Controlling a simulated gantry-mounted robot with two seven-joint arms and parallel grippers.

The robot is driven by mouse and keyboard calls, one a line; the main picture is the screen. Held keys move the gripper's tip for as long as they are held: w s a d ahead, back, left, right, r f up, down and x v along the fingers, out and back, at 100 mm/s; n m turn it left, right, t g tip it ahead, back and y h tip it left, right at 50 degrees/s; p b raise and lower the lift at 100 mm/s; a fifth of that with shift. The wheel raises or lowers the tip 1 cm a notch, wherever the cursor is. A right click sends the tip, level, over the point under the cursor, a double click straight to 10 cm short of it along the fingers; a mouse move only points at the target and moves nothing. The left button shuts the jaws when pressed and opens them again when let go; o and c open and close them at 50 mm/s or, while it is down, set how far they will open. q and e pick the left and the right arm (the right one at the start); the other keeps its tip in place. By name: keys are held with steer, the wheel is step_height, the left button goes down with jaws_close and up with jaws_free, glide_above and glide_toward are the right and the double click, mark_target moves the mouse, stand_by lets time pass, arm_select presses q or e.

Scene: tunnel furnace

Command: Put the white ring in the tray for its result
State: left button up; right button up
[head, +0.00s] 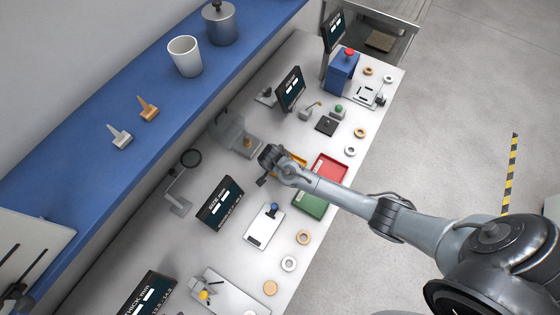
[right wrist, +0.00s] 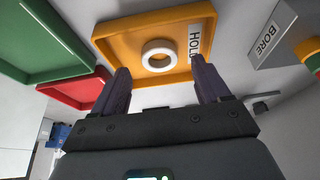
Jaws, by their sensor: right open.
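The white ring (right wrist: 159,54) lies flat on the floor of the yellow tray (right wrist: 113,36), which has a label reading HOLD, in the right wrist view. My right gripper (right wrist: 161,76) is open, with one finger on each side of the ring and clear space between them and it. In the head view my right gripper (head: 267,168) is over the yellow tray (head: 298,158) and hides most of it, with the ring. My left gripper is not in view.
A red tray (head: 328,168) and a green tray (head: 311,205) stand beside the yellow one. Display screens (head: 219,202), gauges and several loose rings, such as a white one (head: 289,264), occupy the white bench. A blue shelf (head: 90,175) runs behind.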

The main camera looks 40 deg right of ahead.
steer(key=v, duration=0.9)
steer(key=s+a+r+n+y, duration=0.1)
steer(key=s+a+n+y, duration=0.2)
steer(key=s+a+n, duration=0.45)
steer(key=s+d+r+n+t, duration=0.1)
steer(key=s+r+n, duration=0.2)
steer(key=s, duration=0.3)
steer(key=s+d+r+n+t+y, duration=0.1)
steer(key=s+d+r+n, duration=0.1)
steer(key=s+n, duration=0.3)
steer(key=shift+s+r+y, duration=0.3)
steer(key=shift+s+r, duration=0.6)
steer(key=shift+s, duration=0.2)
steer(key=shift+d+n, duration=0.1)
steer(key=shift+n, duration=0.15)
step_height(320, 180, up, 11)
steer(key=p, duration=1.1)
steer(key=shift+r, duration=0.1)
